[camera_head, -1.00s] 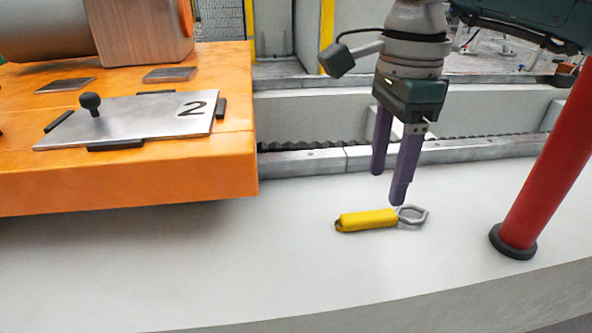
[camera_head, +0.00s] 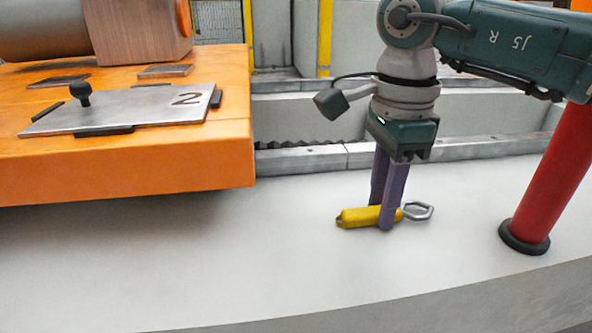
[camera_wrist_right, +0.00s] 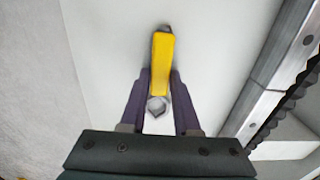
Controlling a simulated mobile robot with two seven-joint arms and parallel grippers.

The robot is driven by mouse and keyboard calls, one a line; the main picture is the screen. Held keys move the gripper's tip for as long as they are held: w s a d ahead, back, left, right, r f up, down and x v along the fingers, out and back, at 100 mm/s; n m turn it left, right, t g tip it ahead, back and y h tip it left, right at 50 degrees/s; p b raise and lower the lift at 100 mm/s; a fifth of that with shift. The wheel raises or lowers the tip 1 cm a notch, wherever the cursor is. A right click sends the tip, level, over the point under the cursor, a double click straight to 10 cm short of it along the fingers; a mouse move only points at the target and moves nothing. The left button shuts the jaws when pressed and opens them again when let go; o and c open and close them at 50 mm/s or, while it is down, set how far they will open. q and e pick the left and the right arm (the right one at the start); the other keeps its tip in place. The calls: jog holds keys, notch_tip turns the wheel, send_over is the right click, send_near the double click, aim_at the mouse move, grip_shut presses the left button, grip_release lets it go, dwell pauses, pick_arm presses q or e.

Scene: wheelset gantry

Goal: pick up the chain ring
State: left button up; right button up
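The chain ring has a yellow handle (camera_head: 358,217) and a grey metal ring (camera_head: 418,211) at its right end. It lies on the pale grey surface in the head view. My right gripper (camera_head: 382,216) points down with its two purple fingers on either side of the handle near the ring end. In the right wrist view the yellow handle (camera_wrist_right: 162,62) runs between the fingers, with the ring (camera_wrist_right: 157,105) nearer the palm. A narrow gap seems to show beside the handle, so the fingers look open around it. My left gripper is out of view.
An orange platform (camera_head: 130,172) with a metal plate marked 2 (camera_head: 135,108) and a black knob stands at the left. A red post (camera_head: 548,180) with a black foot stands to the right. A metal rail (camera_head: 310,158) runs behind. The surface in front is clear.

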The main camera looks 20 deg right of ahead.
grip_shut()
